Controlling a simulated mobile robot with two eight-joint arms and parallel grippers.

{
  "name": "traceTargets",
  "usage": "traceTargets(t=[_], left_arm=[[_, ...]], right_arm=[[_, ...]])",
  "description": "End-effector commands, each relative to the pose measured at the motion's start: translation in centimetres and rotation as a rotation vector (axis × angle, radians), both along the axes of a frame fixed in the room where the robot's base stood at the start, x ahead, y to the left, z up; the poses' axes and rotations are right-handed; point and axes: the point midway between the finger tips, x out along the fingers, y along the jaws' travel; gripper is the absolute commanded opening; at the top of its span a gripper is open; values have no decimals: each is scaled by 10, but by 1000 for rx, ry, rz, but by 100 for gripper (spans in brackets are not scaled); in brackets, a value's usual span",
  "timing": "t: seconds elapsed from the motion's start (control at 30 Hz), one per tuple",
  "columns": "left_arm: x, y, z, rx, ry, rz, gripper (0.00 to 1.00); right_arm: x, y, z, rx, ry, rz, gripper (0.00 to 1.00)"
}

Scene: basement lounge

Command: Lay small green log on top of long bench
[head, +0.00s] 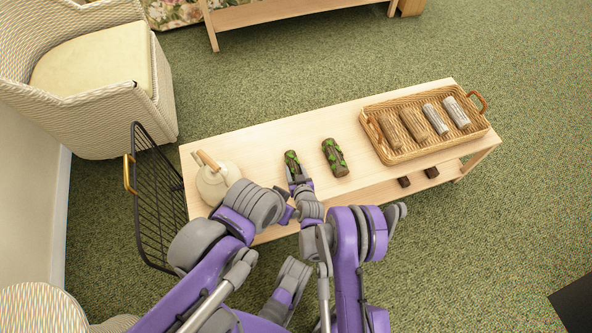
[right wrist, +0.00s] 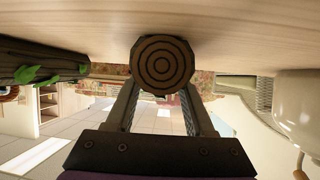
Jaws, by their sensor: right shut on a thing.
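The small green log (head: 291,158), dark bark with green leaves, is on or just above the long bench (head: 262,146). My right gripper (head: 297,177) is shut on it from the near side. In the right wrist view the log's ringed end (right wrist: 162,66) shows between the fingers, against the pale bench top (right wrist: 230,40); I cannot tell whether it bears on the wood. A bigger green log (head: 335,157) lies on the bench just right of it, apart.
A cream teapot (head: 214,184) stands at the bench's left end. A wicker tray (head: 399,156) with several brown and grey logs fills the right end. Two dark pieces (head: 431,172) lie on the lower shelf. A black wire rack (head: 153,205) stands at the left.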

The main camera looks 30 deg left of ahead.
Motion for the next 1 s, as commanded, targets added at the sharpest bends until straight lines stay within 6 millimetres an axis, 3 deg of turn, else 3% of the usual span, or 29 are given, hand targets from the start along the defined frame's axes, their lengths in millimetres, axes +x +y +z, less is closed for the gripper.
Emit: traceTargets(t=[0.33,0.37,0.53,1.0], left_arm=[[0,0,-4,0,1,0,50],[0,0,-4,0,2,0,50],[0,0,-3,0,1,0,50],[0,0,1,0,0,0,50]], right_arm=[[0,0,-3,0,0,0,0],[0,0,-3,0,0,0,55],[0,0,-2,0,0,0,84],[0,-1,4,0,0,-1,84]])
